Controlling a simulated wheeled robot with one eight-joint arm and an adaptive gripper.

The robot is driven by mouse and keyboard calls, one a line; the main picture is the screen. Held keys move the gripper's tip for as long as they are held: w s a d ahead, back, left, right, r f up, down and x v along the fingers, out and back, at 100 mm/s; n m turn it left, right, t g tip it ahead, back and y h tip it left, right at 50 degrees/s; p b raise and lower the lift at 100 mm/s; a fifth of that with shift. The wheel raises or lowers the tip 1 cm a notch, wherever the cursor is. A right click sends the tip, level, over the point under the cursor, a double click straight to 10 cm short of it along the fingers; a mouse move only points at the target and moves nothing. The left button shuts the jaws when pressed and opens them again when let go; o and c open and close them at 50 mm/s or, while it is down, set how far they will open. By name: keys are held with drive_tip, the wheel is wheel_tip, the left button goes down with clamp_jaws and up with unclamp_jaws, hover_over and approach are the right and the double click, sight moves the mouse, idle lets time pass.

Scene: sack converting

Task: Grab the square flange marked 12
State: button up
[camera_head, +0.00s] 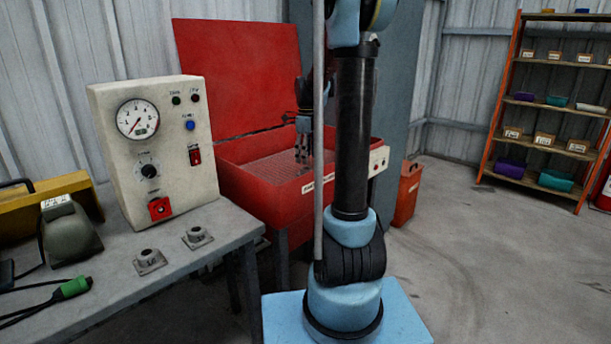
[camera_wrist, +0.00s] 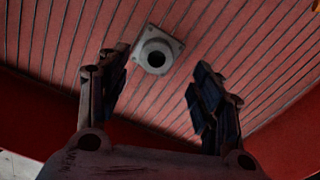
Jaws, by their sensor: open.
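A grey square flange (camera_wrist: 157,43) with a round raised collar and a dark centre hole lies on the slatted red floor of the red tank (camera_head: 255,193). No number is legible on it. My gripper (camera_head: 303,156) points down inside the tank. In the wrist view my gripper (camera_wrist: 163,64) is open and empty, with the flange showing between and slightly beyond its fingertips, apart from both. Two more square flanges, a nearer one (camera_head: 150,261) and a farther one (camera_head: 197,237), lie on the grey table; their marks cannot be read.
The tank's raised red lid (camera_head: 240,75) stands behind it, and its walls surround my gripper. A control box (camera_head: 155,150) with a gauge stands on the grey table (camera_head: 110,300). An orange shelf rack (camera_head: 550,105) stands at the far right. The floor between is clear.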

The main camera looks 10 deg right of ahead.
sight(306, 168)
drive_tip(key=shift+s+a+f, duration=0.1)
drive_tip(key=shift+f, duration=1.25)
drive_tip(key=shift+a+f, duration=0.1)
drive_tip(key=shift+f, duration=1.25)
drive_tip(key=shift+c, duration=0.2)
clamp_jaws()
drive_tip(key=shift+r, duration=0.15)
